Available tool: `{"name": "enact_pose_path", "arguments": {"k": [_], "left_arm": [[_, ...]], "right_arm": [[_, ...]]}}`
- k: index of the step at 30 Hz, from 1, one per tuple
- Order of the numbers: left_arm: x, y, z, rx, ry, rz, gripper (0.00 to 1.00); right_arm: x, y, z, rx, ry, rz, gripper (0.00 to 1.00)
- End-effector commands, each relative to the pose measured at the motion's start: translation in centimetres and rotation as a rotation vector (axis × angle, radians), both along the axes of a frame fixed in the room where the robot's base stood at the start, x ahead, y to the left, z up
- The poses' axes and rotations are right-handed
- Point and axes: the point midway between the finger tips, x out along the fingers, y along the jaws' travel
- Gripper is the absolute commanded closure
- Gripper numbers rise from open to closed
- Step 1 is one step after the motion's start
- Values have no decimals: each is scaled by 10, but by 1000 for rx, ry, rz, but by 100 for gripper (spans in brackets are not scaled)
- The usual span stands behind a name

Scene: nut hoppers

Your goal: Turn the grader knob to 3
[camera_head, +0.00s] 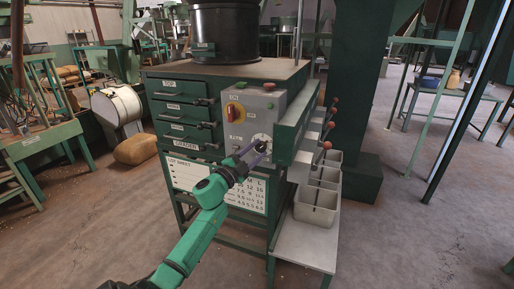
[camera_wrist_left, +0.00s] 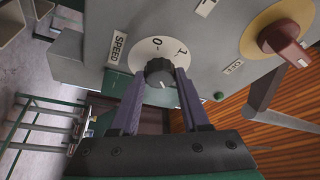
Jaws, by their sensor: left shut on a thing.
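The grader knob (camera_wrist_left: 160,74) is a dark ribbed knob on a white round dial (camera_wrist_left: 148,50), beside a plate reading SPEED (camera_wrist_left: 118,49). The dial shows 0 and what looks like 1; its other figures are hidden. A small pale mark shows on the knob's lower side in the wrist view. My left gripper (camera_wrist_left: 161,82) is shut on the knob, one purple finger at each side. In the head view my left gripper (camera_head: 247,154) reaches the dial (camera_head: 262,141) low on the grey control box (camera_head: 268,101). My right gripper is not in view.
A red switch on a yellow plate (camera_head: 235,112) sits above the dial; it also shows in the wrist view (camera_wrist_left: 285,45). Levers with red ends (camera_head: 334,101) stand out at the right, above grey bins (camera_head: 316,209). A lot sheet (camera_head: 247,195) hangs below the drawers.

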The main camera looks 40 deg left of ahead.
Motion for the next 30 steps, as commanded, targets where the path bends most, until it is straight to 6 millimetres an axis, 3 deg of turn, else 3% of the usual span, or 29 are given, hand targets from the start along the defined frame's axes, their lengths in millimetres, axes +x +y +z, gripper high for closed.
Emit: {"name": "enact_pose_path", "arguments": {"k": [12, 30], "left_arm": [[0, 1, 2, 227, 80, 0, 100], [0, 1, 1, 270, 95, 1, 100]], "right_arm": [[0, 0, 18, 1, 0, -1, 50], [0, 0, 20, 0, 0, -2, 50]]}}
